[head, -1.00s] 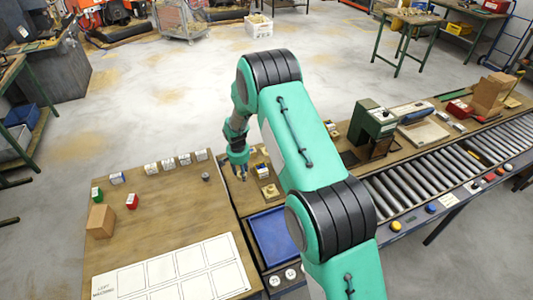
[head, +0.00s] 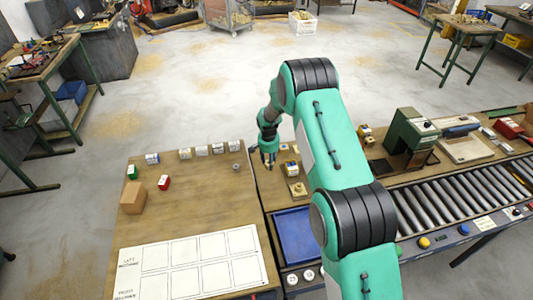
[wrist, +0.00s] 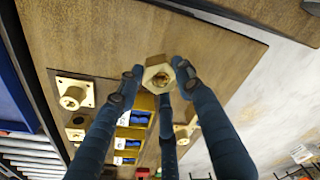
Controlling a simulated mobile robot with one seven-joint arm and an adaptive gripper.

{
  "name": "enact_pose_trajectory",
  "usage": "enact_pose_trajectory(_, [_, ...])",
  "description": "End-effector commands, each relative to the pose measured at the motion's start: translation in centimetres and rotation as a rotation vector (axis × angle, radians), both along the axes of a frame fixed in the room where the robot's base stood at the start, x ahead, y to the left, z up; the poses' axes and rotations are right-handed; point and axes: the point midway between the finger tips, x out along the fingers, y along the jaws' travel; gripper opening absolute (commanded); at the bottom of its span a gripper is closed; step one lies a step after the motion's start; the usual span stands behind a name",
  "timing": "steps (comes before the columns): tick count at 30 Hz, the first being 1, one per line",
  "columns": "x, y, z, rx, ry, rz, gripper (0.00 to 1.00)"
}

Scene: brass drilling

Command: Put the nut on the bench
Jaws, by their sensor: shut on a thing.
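My gripper (wrist: 157,83) is shut on a brass hexagonal nut (wrist: 158,73), held between the dark fingertips in the wrist view. In the head view my gripper (head: 269,160) is over the left part of the wooden work surface right of the seam; the nut cannot be made out there. The bench with wooden tops shows as a left table (head: 190,220) and, to its right, a conveyor-side top (head: 275,188). In the wrist view a wooden board (wrist: 215,65) lies below the nut, apart from it as far as I can tell.
A brass flanged part (wrist: 73,94) and several yellow-and-blue boxes (wrist: 130,140) lie near my fingers. A blue tray (head: 296,236), a small grey part (head: 236,167), a cardboard box (head: 133,198) and a red block (head: 164,182) are around. The left table's middle is clear.

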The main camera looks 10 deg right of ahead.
Motion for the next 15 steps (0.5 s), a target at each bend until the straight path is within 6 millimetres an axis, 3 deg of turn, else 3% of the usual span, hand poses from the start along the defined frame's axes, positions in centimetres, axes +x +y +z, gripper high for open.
enact_pose_trajectory(15, [7.0,-0.1,-0.6,0.0,-0.002,0.0,0.0])
